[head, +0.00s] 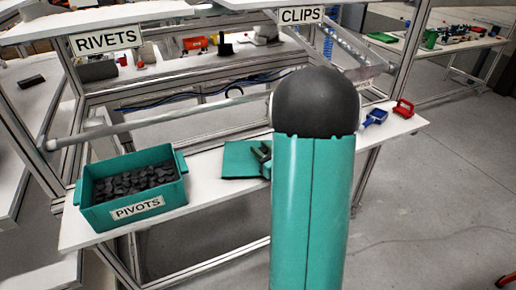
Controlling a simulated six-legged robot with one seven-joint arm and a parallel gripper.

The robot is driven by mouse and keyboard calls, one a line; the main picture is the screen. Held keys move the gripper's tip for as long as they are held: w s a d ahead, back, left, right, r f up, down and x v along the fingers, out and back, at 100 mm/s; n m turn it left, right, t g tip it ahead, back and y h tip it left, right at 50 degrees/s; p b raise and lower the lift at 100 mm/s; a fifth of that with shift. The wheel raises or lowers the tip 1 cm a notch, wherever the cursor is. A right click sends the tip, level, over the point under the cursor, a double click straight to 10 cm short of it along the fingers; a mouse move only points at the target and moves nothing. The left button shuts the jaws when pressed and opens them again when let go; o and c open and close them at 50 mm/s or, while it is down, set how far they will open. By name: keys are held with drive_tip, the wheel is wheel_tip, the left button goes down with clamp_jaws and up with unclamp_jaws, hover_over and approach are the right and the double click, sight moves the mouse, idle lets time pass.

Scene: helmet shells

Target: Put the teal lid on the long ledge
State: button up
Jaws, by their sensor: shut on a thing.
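The teal lid (240,158) is a flat square panel over the long white ledge (205,190), right of the teal bin. Its right part is hidden behind my arm. My gripper (262,155), a small dark green shape, shows only in part at the lid's right side, just left of my arm. It is shut on the lid. I cannot tell whether the lid touches the ledge or is held a little above it.
A teal bin (130,190) labelled PIVOTS, full of dark pieces, stands on the ledge's left part. A blue item (375,117) and a red item (403,108) lie at its right end. A grey bar (150,124) and frame posts stand behind and beside the ledge.

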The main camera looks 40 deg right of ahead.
drive_tip(key=shift+w+a+f, duration=0.15)
drive_tip(key=shift+w, duration=0.05)
drive_tip(key=shift+w+f, duration=0.2)
drive_tip(key=shift+w, duration=0.2)
drive_tip(key=shift+s+r, duration=0.2)
drive_tip(key=shift+s, duration=0.2)
drive_tip(key=shift+w+f, duration=0.2)
drive_tip(key=shift+f, duration=0.05)
drive_tip(key=o, duration=0.8)
drive_tip(key=shift+o, duration=1.1)
drive_tip(key=shift+s, duration=0.2)
drive_tip(key=shift+w, duration=0.2)
drive_tip(key=shift+s, duration=0.1)
